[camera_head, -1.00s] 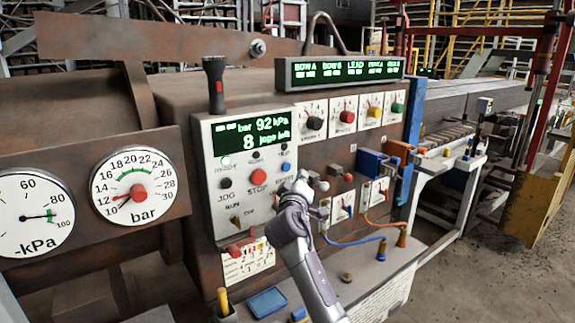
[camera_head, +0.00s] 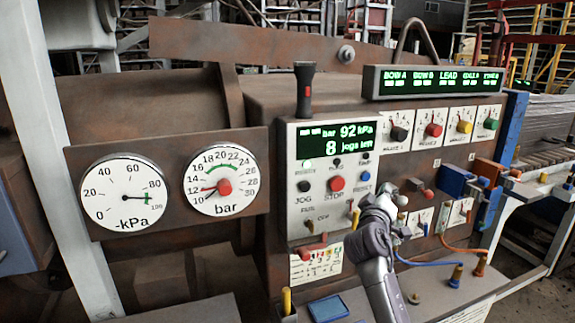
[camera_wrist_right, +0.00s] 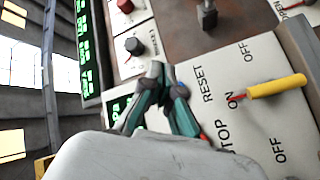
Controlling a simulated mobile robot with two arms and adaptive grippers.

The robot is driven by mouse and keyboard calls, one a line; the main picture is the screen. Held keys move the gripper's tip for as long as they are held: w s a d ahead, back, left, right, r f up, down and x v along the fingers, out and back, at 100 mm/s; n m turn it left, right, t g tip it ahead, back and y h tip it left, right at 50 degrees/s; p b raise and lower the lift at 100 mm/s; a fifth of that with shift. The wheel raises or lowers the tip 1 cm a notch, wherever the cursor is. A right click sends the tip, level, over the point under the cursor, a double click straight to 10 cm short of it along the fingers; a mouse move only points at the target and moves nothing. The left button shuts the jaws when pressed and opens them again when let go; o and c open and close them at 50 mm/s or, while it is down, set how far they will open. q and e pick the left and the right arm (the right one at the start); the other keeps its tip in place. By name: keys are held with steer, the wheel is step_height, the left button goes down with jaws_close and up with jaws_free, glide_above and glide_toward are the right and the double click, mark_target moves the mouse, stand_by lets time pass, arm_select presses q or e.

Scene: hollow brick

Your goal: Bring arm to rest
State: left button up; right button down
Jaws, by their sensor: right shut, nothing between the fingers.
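My right gripper (camera_head: 392,197) is in front of the lower right part of the white control panel (camera_head: 300,220) in the head view. Its fingers are shut and empty. In the right wrist view its fingertips (camera_wrist_right: 158,72) are together in front of the panel. A yellow-handled switch (camera_wrist_right: 275,86) marked ON and OFF is to the right of the fingers there. The panel has a green display (camera_head: 336,139), a red STOP button (camera_head: 336,183) and a blue button (camera_head: 363,189). My left gripper does not show.
Two round dials stand at left, one in -kPa (camera_head: 124,195) and one in bar (camera_head: 221,180). A row of coloured knobs (camera_head: 433,130) is at upper right. Blue and orange hoses (camera_head: 425,263) run beside my right arm. A ledge (camera_head: 440,296) juts out below.

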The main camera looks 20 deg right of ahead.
step_height(320, 180, down, 14)
steer(key=w+a+n+y, duration=0.2)
steer(key=a+y, duration=0.1)
steer(key=s+a+f+n+g+y+b, duration=0.15)
steer(key=s+f, duration=0.25)
steer(key=f, duration=0.8)
steer(key=s+a+f+g+y, duration=0.2)
steer(key=s+a+f, duration=0.15)
steer(key=f, duration=0.85)
steer(key=s+a+f+g+y+b, duration=0.15)
steer(key=s+f, duration=0.25)
steer(key=f, duration=0.8)
steer(key=s+a+f+g+y, duration=0.2)
steer(key=s+a+f+g, duration=0.15)
steer(key=s+f, duration=1)
steer(key=s+a+f+m+g, duration=0.1)
steer(key=s+f, duration=0.4)
steer(key=s, duration=0.7)
steer(key=s+a+f+g+y+b, duration=0.1)
steer(key=s+f, duration=0.4)
steer(key=s, duration=0.7)
steer(key=s+a+f+m+g+y+b, duration=0.1)
steer(key=s+a+f, duration=0.3)
steer(key=s, duration=0.8)
step_height(320, 180, down, 2)
steer(key=shift+s+f+m+g, duration=0.1)
steer(key=shift+s+m+g, duration=0.2)
steer(key=shift+g, duration=0.55)
